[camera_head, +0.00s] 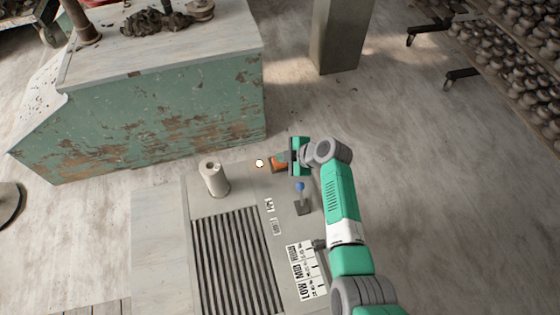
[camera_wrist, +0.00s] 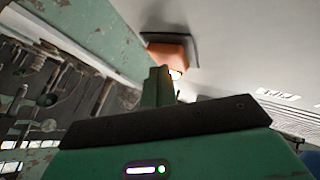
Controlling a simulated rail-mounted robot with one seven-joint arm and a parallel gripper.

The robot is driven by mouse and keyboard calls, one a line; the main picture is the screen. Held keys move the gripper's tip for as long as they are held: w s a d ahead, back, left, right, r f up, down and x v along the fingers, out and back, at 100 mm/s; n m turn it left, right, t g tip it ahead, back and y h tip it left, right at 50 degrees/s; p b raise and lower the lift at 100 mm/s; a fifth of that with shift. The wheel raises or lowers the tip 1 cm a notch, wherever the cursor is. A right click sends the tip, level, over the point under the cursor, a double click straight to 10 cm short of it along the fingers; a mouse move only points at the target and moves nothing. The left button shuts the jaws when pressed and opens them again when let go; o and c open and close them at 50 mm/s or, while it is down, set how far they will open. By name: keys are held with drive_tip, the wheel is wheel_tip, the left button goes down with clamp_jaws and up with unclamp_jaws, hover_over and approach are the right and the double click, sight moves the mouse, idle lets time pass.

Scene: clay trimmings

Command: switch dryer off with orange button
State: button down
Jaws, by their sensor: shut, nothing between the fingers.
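The dryer (camera_head: 178,240) is a pale box with a dark slatted grille on top. Its orange button (camera_head: 278,165) sits near the far edge of the top, with a dark backing; it also shows in the wrist view (camera_wrist: 170,54) as an orange block just beyond my fingers. A small round lamp (camera_head: 259,163) left of the button glows whitish. My gripper (camera_head: 289,160) is shut and empty, right beside the button on its right side. In the wrist view the fingers (camera_wrist: 158,84) point at the button; I cannot tell whether they touch it.
A lever with a blue knob (camera_head: 299,187) stands close in front of my gripper. A pale cylinder (camera_head: 214,179) stands on the dryer's left. A LOW MID HIGH label (camera_head: 306,272) lies near my arm. A worn green workbench (camera_head: 170,115) is behind.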

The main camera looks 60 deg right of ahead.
drive_tip(key=shift+f, duration=0.15)
drive_tip(key=shift+r, duration=0.75)
drive_tip(key=shift+p, duration=0.3)
wheel_tip(320, 180, up, 6)
drive_tip(key=p, duration=0.3)
idle(0.4)
